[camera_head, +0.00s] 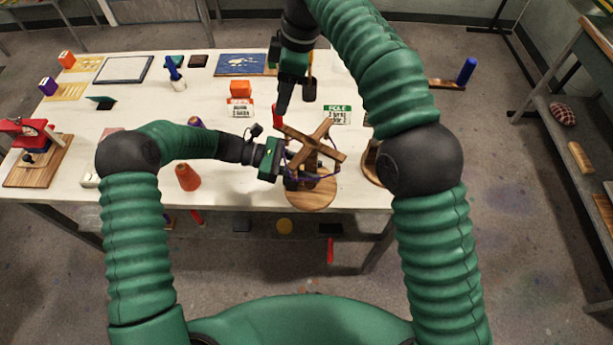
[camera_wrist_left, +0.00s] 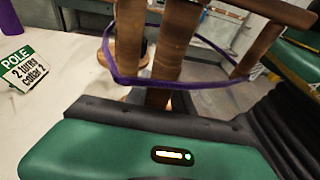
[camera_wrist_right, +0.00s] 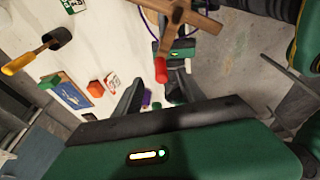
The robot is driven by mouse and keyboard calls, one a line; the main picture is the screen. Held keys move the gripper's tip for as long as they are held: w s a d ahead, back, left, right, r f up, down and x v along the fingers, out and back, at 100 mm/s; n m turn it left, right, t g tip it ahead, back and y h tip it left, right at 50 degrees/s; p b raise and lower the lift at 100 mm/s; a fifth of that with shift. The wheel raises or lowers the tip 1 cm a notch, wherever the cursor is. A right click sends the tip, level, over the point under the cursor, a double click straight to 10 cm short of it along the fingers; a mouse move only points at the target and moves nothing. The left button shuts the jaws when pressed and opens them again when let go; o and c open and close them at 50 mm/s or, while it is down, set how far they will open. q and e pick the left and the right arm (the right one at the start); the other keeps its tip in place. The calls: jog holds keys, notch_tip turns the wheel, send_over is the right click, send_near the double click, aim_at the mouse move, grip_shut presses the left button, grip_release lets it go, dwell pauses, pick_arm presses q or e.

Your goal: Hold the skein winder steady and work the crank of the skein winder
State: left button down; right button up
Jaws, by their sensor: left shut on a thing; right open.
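The skein winder stands at the table's front edge, with a round wooden base (camera_head: 311,195) and a wooden cross (camera_head: 318,146) on top. A purple strand loops around its uprights; it also shows in the left wrist view (camera_wrist_left: 128,80). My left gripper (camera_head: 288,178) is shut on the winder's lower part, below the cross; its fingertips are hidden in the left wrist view. The red crank handle (camera_head: 277,114) sticks up from a cross arm. My right gripper (camera_head: 282,108) is open and close by it. In the right wrist view, the handle (camera_wrist_right: 161,70) appears beyond the gap between the fingers.
A card reading POLE (camera_head: 337,115) stands behind the winder, and another card (camera_head: 240,108) with an orange block (camera_head: 240,88) stands further left. Another wooden item (camera_head: 371,163) is close on the winder's right.

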jog(key=x, duration=0.7)
jog(key=shift+f, duration=0.15)
jog(key=c, duration=0.6)
